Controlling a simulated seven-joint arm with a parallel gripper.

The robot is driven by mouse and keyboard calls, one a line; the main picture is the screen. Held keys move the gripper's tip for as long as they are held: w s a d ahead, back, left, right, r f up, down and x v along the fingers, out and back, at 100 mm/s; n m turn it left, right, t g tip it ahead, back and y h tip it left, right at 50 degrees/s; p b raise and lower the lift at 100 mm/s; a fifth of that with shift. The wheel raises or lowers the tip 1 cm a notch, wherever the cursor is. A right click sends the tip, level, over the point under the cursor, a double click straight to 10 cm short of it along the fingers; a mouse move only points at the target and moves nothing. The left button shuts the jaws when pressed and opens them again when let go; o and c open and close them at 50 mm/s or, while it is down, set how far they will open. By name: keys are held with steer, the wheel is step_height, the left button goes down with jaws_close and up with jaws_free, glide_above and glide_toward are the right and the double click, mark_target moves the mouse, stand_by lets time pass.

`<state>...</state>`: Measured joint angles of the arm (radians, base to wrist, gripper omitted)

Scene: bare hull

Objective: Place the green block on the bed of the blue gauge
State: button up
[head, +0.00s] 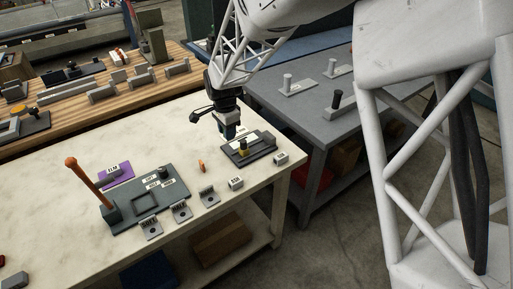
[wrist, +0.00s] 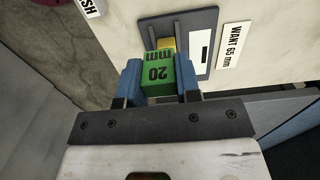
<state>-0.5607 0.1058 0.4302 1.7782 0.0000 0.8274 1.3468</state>
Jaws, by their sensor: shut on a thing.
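My gripper (head: 230,130) is shut on the green block (wrist: 158,73), marked "20 mm", which sits between the blue fingers in the wrist view. In the head view the fingers hide the block. A dark slate gauge (head: 264,140) lies on the pale table just below my gripper; its colour reads more grey than blue. It also shows in the wrist view (wrist: 207,20), with raised rails and a white strip. A yellow block (head: 243,149) is on its bed, partly hidden behind the green block in the wrist view (wrist: 167,44). I cannot tell whether the green block touches the bed.
A label "WANT 65 mm" (wrist: 235,48) lies beside the gauge. A dark board (head: 140,215) with an orange upright lever (head: 88,183) is at left, near a purple plate (head: 117,174). A grey table (head: 310,105) stands behind.

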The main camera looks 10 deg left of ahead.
steer(key=s+d+f, duration=0.2)
steer(key=d+f, duration=0.1)
steer(key=d, duration=0.5)
steer(key=s+d+f, duration=0.2)
steer(key=d+f, duration=0.1)
steer(key=d, duration=0.5)
steer(key=shift+s+f, duration=0.15)
steer(key=shift+s, duration=0.15)
glide_above(261, 146)
steer(key=shift+w+f, duration=0.15)
steer(key=shift+f, duration=0.6)
steer(key=shift+f, duration=0.1)
steer(key=shift+f, duration=1.65)
steer(key=shift+f, duration=0.15)
steer(key=o, duration=0.9)
